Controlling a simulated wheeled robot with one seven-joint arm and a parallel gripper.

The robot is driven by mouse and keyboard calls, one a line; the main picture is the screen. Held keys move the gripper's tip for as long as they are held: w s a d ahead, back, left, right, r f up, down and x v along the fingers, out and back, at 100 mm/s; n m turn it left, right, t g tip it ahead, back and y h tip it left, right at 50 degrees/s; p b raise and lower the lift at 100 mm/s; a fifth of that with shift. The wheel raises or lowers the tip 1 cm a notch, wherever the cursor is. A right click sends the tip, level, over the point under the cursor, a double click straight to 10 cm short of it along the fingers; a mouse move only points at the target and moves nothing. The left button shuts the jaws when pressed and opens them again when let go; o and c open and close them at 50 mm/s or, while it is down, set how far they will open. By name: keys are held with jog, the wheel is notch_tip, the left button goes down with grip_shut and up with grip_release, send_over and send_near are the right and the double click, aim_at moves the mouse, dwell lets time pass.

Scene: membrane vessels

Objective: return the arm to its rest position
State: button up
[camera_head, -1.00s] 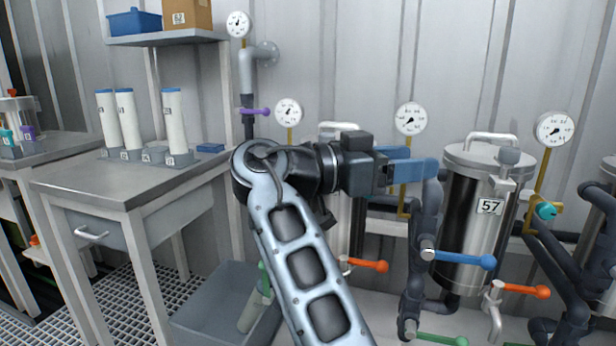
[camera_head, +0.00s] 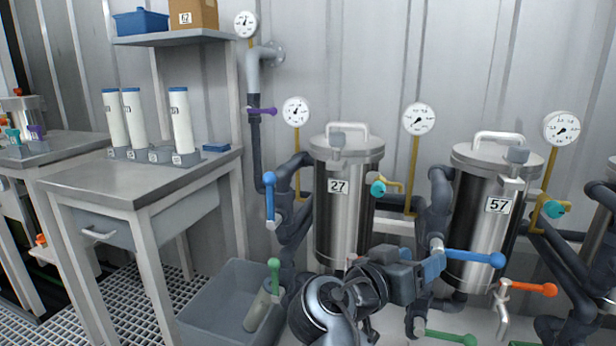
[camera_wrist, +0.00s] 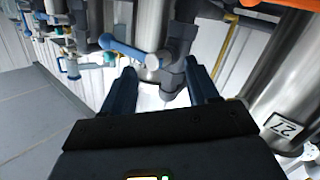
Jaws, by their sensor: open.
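My gripper (camera_head: 432,268) is low in the head view, in front of the pipes between vessel 27 (camera_head: 340,225) and vessel 57 (camera_head: 478,240). In the wrist view its two dark blue fingers (camera_wrist: 163,92) are spread apart with nothing between them. My arm is folded low at the bottom of the head view and covers the foot of vessel 27. In the head view the blue-handled valve (camera_head: 470,258) of vessel 57 is just right of the fingertips; I cannot tell whether they touch.
A grey bin (camera_head: 215,300) with a used cylinder stands on the floor left of my arm. A table (camera_head: 100,185) with white cartridges in a rack (camera_head: 150,155) is at the left. Orange (camera_head: 530,289) and green (camera_head: 450,338) valve handles stick out at the lower right.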

jog(key=s+d+f+n+t+y, duration=0.1)
jog(key=s+f+n+y, duration=0.3)
jog(key=s+f, duration=0.45)
jog(key=s+d+f+n+t+y, duration=0.1)
jog(key=s+d+f+n+y, duration=0.25)
jog(key=f, duration=0.85)
jog(key=s+a+f+n+y, duration=0.2)
jog(key=s+y, duration=0.3)
jog(key=s, duration=1.5)
jog(key=s+r+m+t+y, duration=0.1)
jog(key=s+r+m+t, duration=0.2)
jog(key=s+r, duration=1.2)
notch_tip(320, 180, up, 17)
jog(key=p, duration=1.8)
jog(key=shift+s+d, duration=0.25)
jog(key=shift+d, duration=0.2)
